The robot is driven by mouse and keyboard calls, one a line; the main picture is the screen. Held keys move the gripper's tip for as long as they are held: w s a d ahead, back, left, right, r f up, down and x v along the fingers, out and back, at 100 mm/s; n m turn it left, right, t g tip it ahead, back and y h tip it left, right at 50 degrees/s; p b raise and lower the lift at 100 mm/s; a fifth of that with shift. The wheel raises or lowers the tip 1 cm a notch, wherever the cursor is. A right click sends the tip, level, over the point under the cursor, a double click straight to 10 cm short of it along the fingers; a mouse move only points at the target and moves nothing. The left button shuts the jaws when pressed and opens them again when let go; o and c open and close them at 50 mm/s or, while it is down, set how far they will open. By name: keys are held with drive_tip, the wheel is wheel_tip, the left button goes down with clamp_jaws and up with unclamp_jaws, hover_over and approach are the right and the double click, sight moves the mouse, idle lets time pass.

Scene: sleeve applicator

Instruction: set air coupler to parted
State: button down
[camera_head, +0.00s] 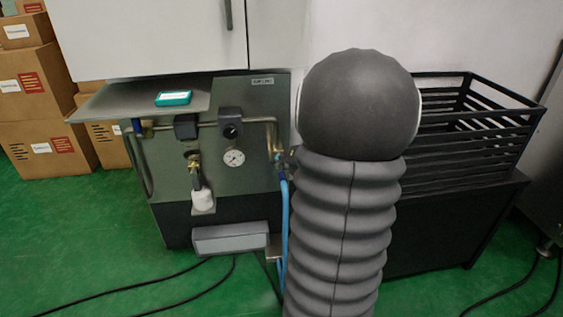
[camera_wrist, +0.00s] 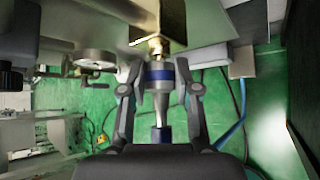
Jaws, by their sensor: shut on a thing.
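The air coupler (camera_wrist: 160,74), a silver body with a blue band, stands between the two fingers of my gripper (camera_wrist: 158,82) in the wrist view. My gripper is shut on it. The coupler's far end meets a brass fitting (camera_wrist: 150,46), and I see no clear gap between them. A tapered part with a dark blue end runs from the coupler back toward my palm. In the head view, the brass pipe (camera_head: 272,130) bends down to the coupler area beside a blue hose (camera_head: 284,215). My grey arm cover hides much of that spot.
The machine panel (camera_head: 240,185) carries a gauge (camera_head: 234,158), a regulator (camera_head: 231,124) and a valve with a white filter (camera_head: 202,198). A teal box (camera_head: 173,98) lies on the shelf. A black crate (camera_head: 470,140) stands right. Cables cross the green floor.

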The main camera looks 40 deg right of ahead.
drive_tip(key=shift+s+a, duration=0.35)
drive_tip(key=shift+s, duration=0.25)
drive_tip(key=shift+s+a, duration=0.35)
drive_tip(key=shift+s, duration=0.2)
drive_tip(key=shift+s+a+f, duration=0.1)
drive_tip(key=shift+s+a, duration=0.15)
drive_tip(key=shift+s, duration=0.05)
drive_tip(key=c, duration=0.8)
unclamp_jaws()
drive_tip(key=shift+c, duration=0.2)
drive_tip(key=v, duration=0.7)
drive_tip(key=shift+s+r, duration=0.25)
